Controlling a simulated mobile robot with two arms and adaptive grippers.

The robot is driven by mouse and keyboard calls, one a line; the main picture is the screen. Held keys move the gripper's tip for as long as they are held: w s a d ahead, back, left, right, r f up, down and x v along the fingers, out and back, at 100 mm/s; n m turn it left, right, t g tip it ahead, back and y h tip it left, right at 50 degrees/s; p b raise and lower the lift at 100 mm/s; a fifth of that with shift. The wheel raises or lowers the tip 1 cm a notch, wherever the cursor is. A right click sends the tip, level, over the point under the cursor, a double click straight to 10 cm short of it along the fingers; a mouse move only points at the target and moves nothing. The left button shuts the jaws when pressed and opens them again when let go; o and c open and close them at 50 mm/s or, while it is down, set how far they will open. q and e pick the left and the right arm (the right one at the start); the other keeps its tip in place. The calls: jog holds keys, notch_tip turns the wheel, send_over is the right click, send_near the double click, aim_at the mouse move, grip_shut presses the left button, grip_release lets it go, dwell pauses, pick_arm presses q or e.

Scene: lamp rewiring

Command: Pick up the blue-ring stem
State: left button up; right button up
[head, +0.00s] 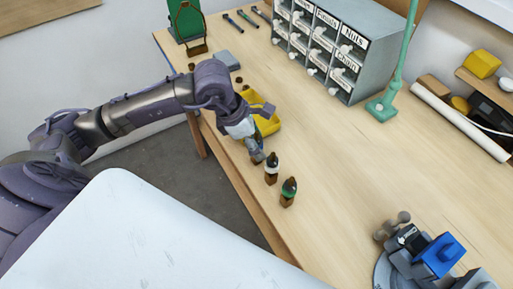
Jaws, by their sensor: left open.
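My left gripper (257,153) is over the front edge area of the wooden workbench, pointing down, with its jaws open. A small patch of blue shows at its fingers, which may be the blue-ring stem; the gripper hides most of it, and I cannot tell whether they touch. Just in front stand two small dark stems on brown blocks, one with a white ring (271,170) and one with a green ring (288,191). My right gripper is out of view.
A yellow tray (271,127) sits right behind my left gripper. A grey labelled drawer cabinet (353,92) and a green lamp stand (381,109) are farther back. A blue-topped vise (440,255) is at lower right. The bench (350,180) is clear in the middle.

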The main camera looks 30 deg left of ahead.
pick_arm(q)
jog(key=shift+f, duration=0.25)
grip_shut()
jog(key=shift+r, duration=0.1)
jog(key=shift+w, duration=0.1)
